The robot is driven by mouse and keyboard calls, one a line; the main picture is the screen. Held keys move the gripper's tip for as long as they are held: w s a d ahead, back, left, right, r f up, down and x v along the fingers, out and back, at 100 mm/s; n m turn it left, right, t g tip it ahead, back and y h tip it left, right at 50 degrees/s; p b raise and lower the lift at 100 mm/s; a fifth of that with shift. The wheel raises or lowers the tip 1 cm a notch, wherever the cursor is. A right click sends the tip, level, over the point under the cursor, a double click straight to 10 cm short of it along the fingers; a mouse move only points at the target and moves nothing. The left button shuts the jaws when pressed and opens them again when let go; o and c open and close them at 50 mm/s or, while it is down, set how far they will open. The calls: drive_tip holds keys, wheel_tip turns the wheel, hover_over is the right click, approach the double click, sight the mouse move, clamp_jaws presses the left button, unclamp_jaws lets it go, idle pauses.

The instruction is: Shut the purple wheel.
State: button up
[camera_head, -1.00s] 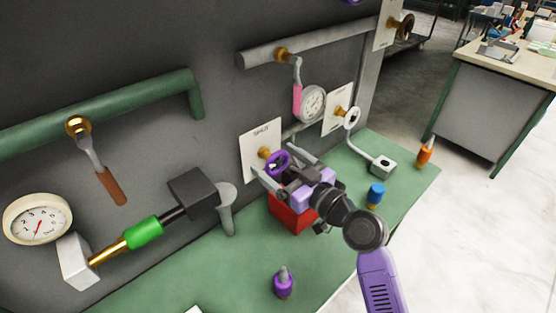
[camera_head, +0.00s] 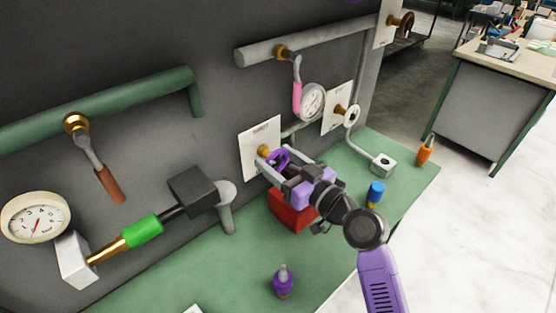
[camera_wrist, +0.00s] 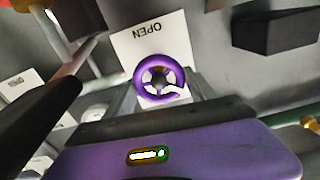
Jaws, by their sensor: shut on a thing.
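The purple wheel (camera_head: 283,156) stands on a brass stem in front of a white plate (camera_head: 260,140) on the grey panel. In the wrist view the wheel (camera_wrist: 141,84) is in the middle, and the plate behind it reads OPEN upside down. My gripper (camera_head: 276,161) has one grey finger on each side of the wheel and is shut on it. The exact contact is hard to see.
A red block (camera_head: 288,211) lies below my gripper on the green bench. A blue-capped thing (camera_head: 376,193), an orange bottle (camera_head: 425,151) and a purple bottle (camera_head: 284,283) stand nearby. A pink-handled lever (camera_head: 297,94) and gauge (camera_head: 312,101) are above.

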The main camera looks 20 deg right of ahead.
drive_tip(key=o, duration=1.4)
drive_tip(key=shift+s, duration=0.1)
drive_tip(key=shift+b+v, duration=1.3)
drive_tip(key=shift+v, duration=2.55)
